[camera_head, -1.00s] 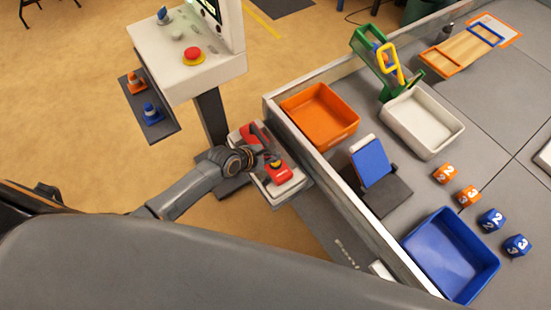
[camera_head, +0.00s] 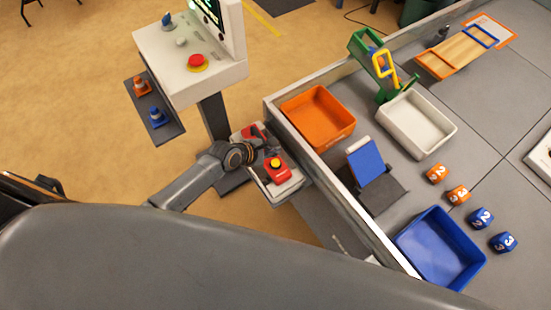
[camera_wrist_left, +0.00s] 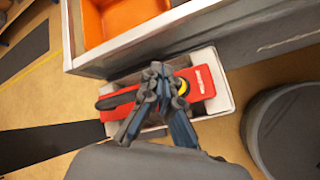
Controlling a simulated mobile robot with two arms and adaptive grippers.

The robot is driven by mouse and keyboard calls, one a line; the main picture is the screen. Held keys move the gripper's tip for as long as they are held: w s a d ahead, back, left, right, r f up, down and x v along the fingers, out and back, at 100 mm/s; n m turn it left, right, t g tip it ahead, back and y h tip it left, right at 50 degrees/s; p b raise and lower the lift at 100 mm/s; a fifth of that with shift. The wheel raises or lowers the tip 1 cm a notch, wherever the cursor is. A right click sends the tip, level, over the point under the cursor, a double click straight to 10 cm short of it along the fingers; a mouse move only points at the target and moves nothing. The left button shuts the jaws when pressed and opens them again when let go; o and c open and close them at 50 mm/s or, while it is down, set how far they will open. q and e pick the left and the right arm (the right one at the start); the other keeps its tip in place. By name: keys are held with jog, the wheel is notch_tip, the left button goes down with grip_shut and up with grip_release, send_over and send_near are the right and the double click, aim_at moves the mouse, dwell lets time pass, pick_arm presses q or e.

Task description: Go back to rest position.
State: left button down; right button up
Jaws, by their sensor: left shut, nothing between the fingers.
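My left arm reaches in from the left in the head view. Its gripper (camera_head: 256,142) is shut and empty, just left of a red device with a yellow button (camera_head: 277,169). The device sits in a light tray (camera_head: 286,189) attached outside the table wall. In the left wrist view the closed fingers (camera_wrist_left: 158,72) show over the red device (camera_wrist_left: 200,84), partly hiding it and its yellow button. Whether they touch it, I cannot tell. My right gripper is not in view.
The control stand (camera_head: 190,60) with a red button rises beyond my left arm. The table's raised wall (camera_head: 330,185) is to the right, with an orange bin (camera_head: 318,118), white bin (camera_head: 416,125), blue bin (camera_head: 440,248) and several numbered cubes inside. Open floor (camera_head: 70,110) lies left.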

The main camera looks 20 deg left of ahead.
pick_arm(q)
jog(key=shift+f, duration=0.15)
dwell(0.6)
jog(key=s+a+f+m+g+y+b, duration=0.1)
jog(key=s+a+f+m+y+b, duration=0.15)
jog(key=s+f+m, duration=0.55)
jog(key=s+a+f+m+g+y+b, duration=0.15)
jog(key=s+a+f, duration=0.35)
jog(key=f, duration=0.8)
jog(key=s+f+m+g+b, duration=0.1)
jog(key=s+f+m, duration=0.3)
jog(key=s, duration=0.5)
jog(key=s+f+m+g, duration=0.2)
jog(key=s+f+m, duration=0.3)
jog(key=s, duration=0.5)
jog(key=s+f+m+g+b, duration=0.1)
jog(key=s+f+m, duration=0.3)
jog(key=s, duration=0.6)
jog(key=shift+s+a+f+y+b, duration=0.2)
jog(key=shift+a+f+y+b, duration=0.1)
jog(key=shift+f+y+b, duration=0.15)
jog(key=shift+m, duration=0.25)
